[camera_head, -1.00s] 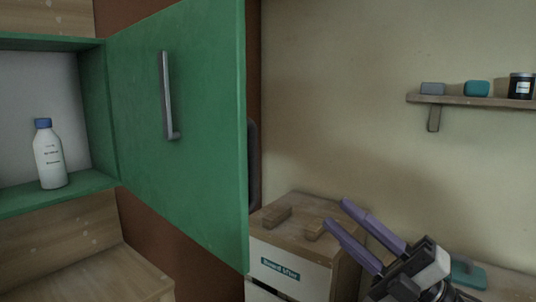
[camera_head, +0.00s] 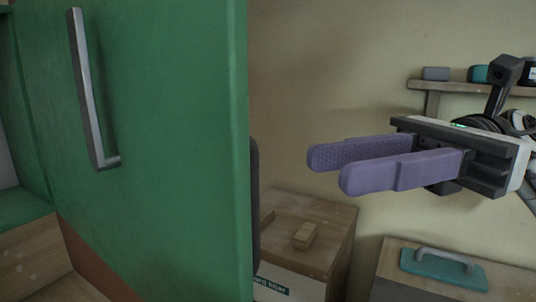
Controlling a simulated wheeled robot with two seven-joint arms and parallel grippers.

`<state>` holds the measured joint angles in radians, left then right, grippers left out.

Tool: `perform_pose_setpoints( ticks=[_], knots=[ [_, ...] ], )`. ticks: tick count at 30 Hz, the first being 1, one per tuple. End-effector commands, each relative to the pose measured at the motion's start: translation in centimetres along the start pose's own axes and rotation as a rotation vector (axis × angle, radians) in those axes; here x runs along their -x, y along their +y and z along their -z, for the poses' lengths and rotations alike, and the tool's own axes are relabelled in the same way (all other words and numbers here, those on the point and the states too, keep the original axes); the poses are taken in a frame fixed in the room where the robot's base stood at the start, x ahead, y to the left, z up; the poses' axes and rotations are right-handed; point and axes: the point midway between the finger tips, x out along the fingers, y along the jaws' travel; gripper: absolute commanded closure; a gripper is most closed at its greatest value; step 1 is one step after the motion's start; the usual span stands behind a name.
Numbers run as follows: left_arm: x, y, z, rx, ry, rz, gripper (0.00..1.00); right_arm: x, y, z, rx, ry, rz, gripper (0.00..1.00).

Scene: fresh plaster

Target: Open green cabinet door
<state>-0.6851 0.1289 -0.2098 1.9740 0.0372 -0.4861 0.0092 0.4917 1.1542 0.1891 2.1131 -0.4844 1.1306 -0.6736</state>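The green cabinet door (camera_head: 170,130) stands swung open and fills the left half of the view. Its grey bar handle (camera_head: 88,95) is upright on the face toward me. A strip of the green cabinet's interior (camera_head: 22,207) shows at the far left edge. My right gripper (camera_head: 325,168) is to the right of the door's free edge, its two purple fingers pointing left. The fingers are apart with nothing between them, and they appear clear of the door. My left gripper is out of view.
A wooden-topped box (camera_head: 325,225) with a small wood block (camera_head: 304,236) on it stands below my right gripper. A teal trowel (camera_head: 445,270) lies on a surface at lower right. A wall shelf (camera_head: 455,87) holding small items is behind my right arm.

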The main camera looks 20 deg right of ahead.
Motion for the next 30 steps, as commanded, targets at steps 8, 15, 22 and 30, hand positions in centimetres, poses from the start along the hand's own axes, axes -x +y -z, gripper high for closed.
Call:
perform_pose_setpoints(
  ticks=[8, 15, 22, 30],
  knots=[
    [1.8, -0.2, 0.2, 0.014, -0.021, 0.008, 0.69, -5.2, 0.1, -0.5, 0.0, -0.001, -0.003, 0.7],
    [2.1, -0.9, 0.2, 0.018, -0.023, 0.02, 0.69, -7.2, 0.0, -0.2, -0.001, -0.002, 0.0, 0.7],
    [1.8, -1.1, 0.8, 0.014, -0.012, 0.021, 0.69, -7.5, 0.0, -0.1, -0.002, -0.003, 0.0, 0.7],
    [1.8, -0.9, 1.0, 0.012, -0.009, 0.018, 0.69, -7.4, 0.0, -0.1, -0.002, -0.003, 0.0, 1.0]
  ],
)
